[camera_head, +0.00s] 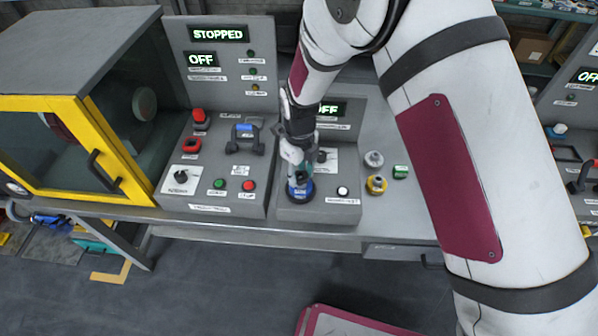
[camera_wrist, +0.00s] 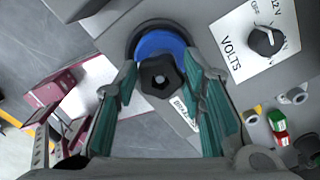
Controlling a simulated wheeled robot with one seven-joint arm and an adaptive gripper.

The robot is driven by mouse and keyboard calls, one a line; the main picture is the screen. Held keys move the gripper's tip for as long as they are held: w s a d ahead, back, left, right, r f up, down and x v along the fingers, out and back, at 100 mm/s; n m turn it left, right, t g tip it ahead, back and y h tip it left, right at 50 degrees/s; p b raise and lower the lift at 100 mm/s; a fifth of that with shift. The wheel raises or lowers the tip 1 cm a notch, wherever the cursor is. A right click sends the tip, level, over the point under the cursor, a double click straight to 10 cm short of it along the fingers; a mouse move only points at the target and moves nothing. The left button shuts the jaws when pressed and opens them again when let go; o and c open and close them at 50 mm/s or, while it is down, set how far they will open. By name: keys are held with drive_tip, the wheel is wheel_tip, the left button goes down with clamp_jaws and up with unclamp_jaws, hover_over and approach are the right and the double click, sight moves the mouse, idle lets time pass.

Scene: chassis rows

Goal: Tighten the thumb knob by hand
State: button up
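The thumb knob (camera_wrist: 160,76) is black and lobed, and sits in front of a round blue part (camera_wrist: 158,43) in the wrist view. My gripper (camera_wrist: 161,66) has its two teal fingers spread, one on each side of the knob. Small gaps seem to show between the fingers and the knob, so I see no clear grip. In the head view my gripper (camera_head: 299,178) points down over the blue base (camera_head: 300,194) at the front left of a grey console (camera_head: 322,211). The knob is mostly hidden there.
A dial marked VOLTS (camera_wrist: 267,41) lies close to the right finger. A white button (camera_head: 342,191) is on the same console. A control panel with red and green buttons (camera_head: 220,184) is to the left.

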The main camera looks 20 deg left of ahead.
drive_tip(key=o, duration=0.4)
wheel_tip(320, 180, up, 12)
idle(0.5)
idle(0.3)
